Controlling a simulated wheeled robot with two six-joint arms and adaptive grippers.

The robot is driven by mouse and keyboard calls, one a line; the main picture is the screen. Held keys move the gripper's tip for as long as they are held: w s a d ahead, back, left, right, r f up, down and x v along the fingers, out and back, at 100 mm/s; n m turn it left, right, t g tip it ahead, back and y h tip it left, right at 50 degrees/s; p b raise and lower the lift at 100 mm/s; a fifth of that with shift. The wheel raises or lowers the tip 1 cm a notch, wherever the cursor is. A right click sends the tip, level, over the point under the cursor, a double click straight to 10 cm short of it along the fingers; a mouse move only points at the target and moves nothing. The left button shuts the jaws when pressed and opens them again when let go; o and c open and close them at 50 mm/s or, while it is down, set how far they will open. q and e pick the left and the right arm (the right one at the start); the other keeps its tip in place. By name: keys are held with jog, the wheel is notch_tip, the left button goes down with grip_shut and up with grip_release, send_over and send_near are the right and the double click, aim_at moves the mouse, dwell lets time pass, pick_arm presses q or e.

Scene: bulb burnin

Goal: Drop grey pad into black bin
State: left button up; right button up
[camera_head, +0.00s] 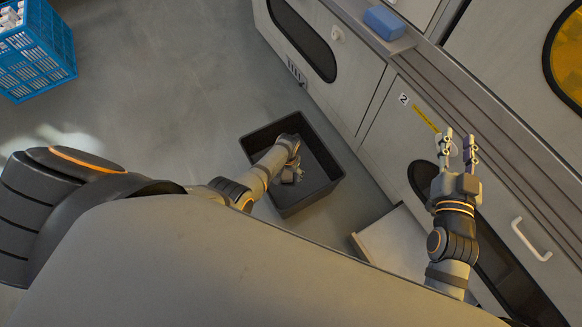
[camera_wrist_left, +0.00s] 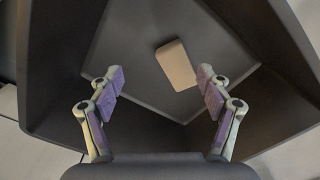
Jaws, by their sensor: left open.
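The black bin (camera_head: 320,160) stands on the floor in the middle of the head view. Its dark walls and floor fill much of the left wrist view (camera_wrist_left: 130,55). My left gripper (camera_head: 293,172) is over the bin, pointing down into it. In the left wrist view the left gripper (camera_wrist_left: 160,85) is open, with its fingers wide apart. The pad (camera_wrist_left: 177,65), a small beige-grey block, shows inside the bin's outline beyond the fingertips, apart from both fingers. I cannot tell whether it rests on the bin floor. My right gripper (camera_head: 458,142) has its fingers apart and looks empty, before the cabinet front.
A blue crate (camera_head: 38,50) with white items stands at the upper left. A blue block (camera_head: 384,22) lies on the cabinet ledge. Grey cabinets run along the right, close to the bin. A pale box (camera_head: 393,243) stands below the bin. The floor left of the bin is clear.

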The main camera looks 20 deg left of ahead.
pick_arm(q)
notch_tip(320, 180, up, 39)
jog(key=p, duration=3.6)
jog(key=shift+s+a, duration=0.25)
pick_arm(e)
notch_tip(320, 180, up, 39)
jog(key=shift+s+a, duration=0.25)
jog(key=shift+a, duration=0.1)
pick_arm(q)
jog(key=shift+f, duration=0.15)
pick_arm(e)
jog(key=shift+f, duration=0.15)
